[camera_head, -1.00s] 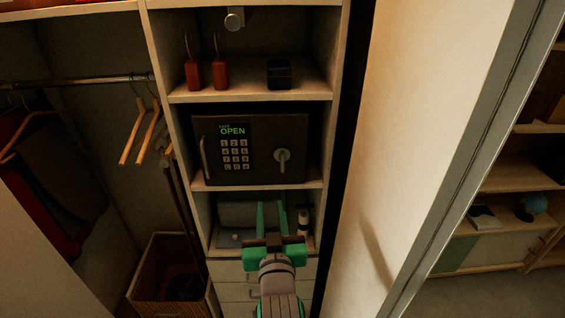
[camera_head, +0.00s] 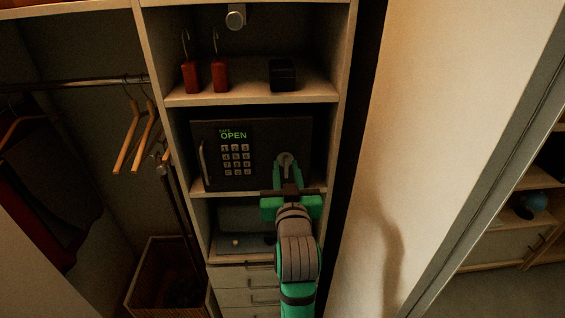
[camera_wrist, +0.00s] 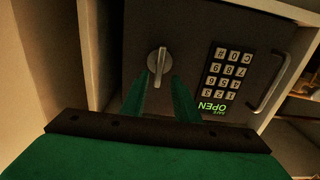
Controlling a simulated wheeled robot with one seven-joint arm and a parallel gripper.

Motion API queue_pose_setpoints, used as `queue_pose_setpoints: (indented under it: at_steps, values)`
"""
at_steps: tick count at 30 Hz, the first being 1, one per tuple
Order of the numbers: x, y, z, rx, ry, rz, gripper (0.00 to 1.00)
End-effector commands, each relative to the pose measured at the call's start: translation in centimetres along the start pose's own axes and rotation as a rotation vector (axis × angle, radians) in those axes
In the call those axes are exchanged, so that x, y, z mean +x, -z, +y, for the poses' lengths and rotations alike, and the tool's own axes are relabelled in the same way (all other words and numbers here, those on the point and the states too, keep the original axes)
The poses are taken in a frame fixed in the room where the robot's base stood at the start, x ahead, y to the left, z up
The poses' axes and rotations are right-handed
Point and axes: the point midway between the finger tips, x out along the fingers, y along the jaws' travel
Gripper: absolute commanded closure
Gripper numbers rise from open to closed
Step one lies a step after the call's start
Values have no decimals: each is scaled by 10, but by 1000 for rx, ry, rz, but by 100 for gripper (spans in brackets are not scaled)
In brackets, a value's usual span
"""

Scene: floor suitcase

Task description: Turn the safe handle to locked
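The dark safe (camera_head: 217,182) sits on the middle shelf with its door closed in the frame. Its green display (camera_head: 233,135) reads OPEN above a keypad (camera_head: 236,158). The round silver safe handle (camera_head: 285,158) is on the right of the door, partly covered by my gripper in the head view. In the wrist view, which is upside down, the handle (camera_wrist: 157,61) shows with its lever between my fingertips. My gripper (camera_head: 287,168) is open, its green fingers (camera_wrist: 160,85) on either side of the lever. I cannot tell whether they touch it.
Two red padlocks (camera_head: 206,76) and a small black box (camera_head: 283,74) stand on the shelf above. A bar-shaped pull (camera_head: 204,162) sticks out at the safe's left. A pale wall (camera_head: 400,140) bounds the right side. Hangers (camera_head: 135,135) hang at left.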

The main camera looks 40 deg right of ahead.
Motion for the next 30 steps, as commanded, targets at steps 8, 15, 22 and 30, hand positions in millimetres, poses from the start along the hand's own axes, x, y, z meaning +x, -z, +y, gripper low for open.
queue_pose_setpoints:
  at_steps: [8, 15, 22, 30]
  values:
    - [10, 0, 8, 0, -6, 0, 72]
    - [10, 0, 9, 0, -7, 0, 72]
    - [10, 0, 9, 0, -7, -1, 100]
    - [10, -2, 5, -14, -1, -4, 100]
